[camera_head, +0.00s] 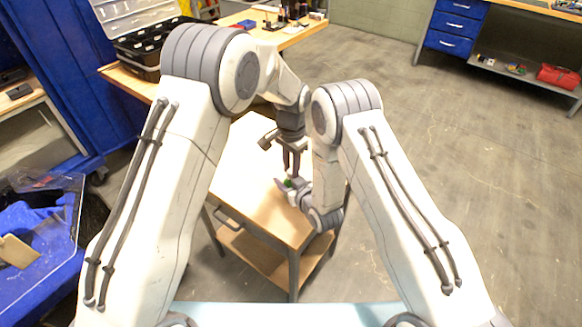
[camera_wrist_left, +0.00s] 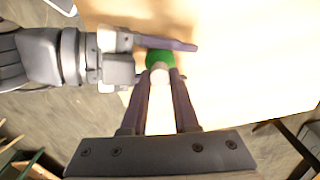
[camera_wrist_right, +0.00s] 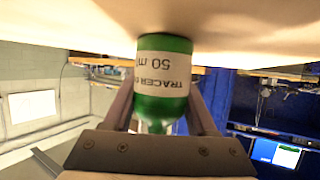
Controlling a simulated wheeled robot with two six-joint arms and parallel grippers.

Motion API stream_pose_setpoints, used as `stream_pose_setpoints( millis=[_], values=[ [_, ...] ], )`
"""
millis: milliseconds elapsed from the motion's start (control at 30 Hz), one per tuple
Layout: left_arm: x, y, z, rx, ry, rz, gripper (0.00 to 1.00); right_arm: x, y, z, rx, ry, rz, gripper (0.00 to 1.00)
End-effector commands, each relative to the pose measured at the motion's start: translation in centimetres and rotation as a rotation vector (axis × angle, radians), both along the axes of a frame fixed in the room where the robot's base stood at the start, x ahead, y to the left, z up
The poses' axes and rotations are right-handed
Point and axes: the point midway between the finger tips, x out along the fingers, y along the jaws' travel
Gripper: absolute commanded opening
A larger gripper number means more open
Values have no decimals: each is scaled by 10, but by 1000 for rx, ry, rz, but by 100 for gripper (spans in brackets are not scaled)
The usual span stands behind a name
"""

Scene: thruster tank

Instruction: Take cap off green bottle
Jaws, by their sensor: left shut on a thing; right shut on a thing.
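The green bottle (camera_wrist_right: 162,85) has a white label reading "TRACER" and "50 m". It fills the middle of the right wrist view, between the fingers of my right gripper (camera_wrist_right: 162,118), which is shut on it. In the left wrist view the bottle (camera_wrist_left: 158,57) shows as a green round body with a pale cap (camera_wrist_left: 160,72) towards the camera. My left gripper (camera_wrist_left: 162,76) comes from above and is shut on the cap. In the head view the left gripper (camera_head: 291,172) points down over the small table, and the bottle (camera_head: 290,183) is a small green patch, mostly hidden by my right gripper (camera_head: 285,186).
The wooden table (camera_head: 245,160) under the grippers has a bare top on its left part. A workbench (camera_head: 280,35) with a black case (camera_head: 140,40) stands behind. A blue drawer unit (camera_head: 455,28) and a red toolbox (camera_head: 560,77) are at the far right. Open floor lies right.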

Motion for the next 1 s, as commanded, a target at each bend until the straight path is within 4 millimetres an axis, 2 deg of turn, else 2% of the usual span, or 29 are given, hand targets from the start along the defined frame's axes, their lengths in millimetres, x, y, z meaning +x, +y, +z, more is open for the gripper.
stream_pose_setpoints(
  millis=[333, 1000],
  values=[
    [0, 0, 2, 0, 0, 0, 0, 0, 0, 0, 0, -1, 0, 0],
    [0, 0, 22, 0, 0, 0, 0, 0, 0, 0, 0, -1, 0, 0]
  ],
)
